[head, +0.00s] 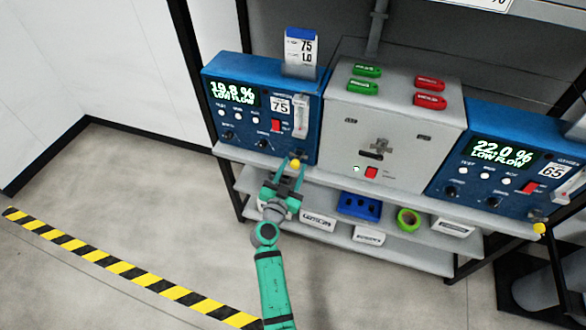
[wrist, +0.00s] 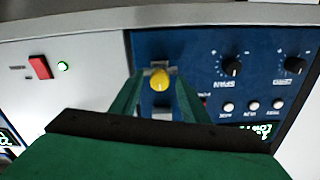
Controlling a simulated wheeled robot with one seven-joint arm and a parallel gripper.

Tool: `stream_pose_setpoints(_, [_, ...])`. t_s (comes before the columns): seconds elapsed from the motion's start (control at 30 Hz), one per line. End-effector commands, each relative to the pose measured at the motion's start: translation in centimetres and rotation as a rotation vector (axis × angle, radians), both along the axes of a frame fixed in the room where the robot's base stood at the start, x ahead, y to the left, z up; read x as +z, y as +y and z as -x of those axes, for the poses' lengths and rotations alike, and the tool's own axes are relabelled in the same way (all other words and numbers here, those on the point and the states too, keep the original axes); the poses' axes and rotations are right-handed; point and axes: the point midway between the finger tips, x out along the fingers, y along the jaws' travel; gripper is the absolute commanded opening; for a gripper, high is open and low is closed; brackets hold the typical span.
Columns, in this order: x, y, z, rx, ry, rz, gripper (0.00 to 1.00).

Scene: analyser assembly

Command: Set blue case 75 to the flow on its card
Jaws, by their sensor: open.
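The blue case 75 (head: 238,123) stands at the left of the shelf. Its screen (head: 233,94) reads 19.8 % LOW FLOW. Its card (head: 300,50) stands on top and reads 75 and 1.0. The flow tube (head: 300,117) is on the case's right side; its float level is too small to read. The yellow knob (head: 295,163) is at the lower right of the case's front, and it also shows in the wrist view (wrist: 159,80). My gripper (head: 288,165) is open, with its green fingers on either side of the yellow knob. Contact cannot be told.
A grey unit (head: 394,115) with green and red tags stands right of case 75. Blue case 65 (head: 480,128) is farther right, reading 22.0 % LOW FLOW. A lower shelf (head: 340,236) holds a blue bin (head: 359,206) and green tape (head: 408,219).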

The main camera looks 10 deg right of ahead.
Motion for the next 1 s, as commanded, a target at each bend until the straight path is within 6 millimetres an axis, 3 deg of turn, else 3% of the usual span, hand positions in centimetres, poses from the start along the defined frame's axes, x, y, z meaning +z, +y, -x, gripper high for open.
stream_pose_setpoints(0.07, [0.0,0.01,0.01,0.0,0.0,0.0,0.42])
stream_pose_setpoints(0.1, [0.0,0.01,0.02,0.0,0.0,0.0,0.37])
stream_pose_setpoints(0.27, [0.01,-0.1,0.03,-0.001,0.0,0.0,0.0])
stream_pose_setpoints(0.67, [0.08,-0.14,0.02,-0.002,0.027,0.045,0.01])
stream_pose_setpoints(1.0, [0.12,0.08,-0.06,0.0,0.154,0.254,0.01])
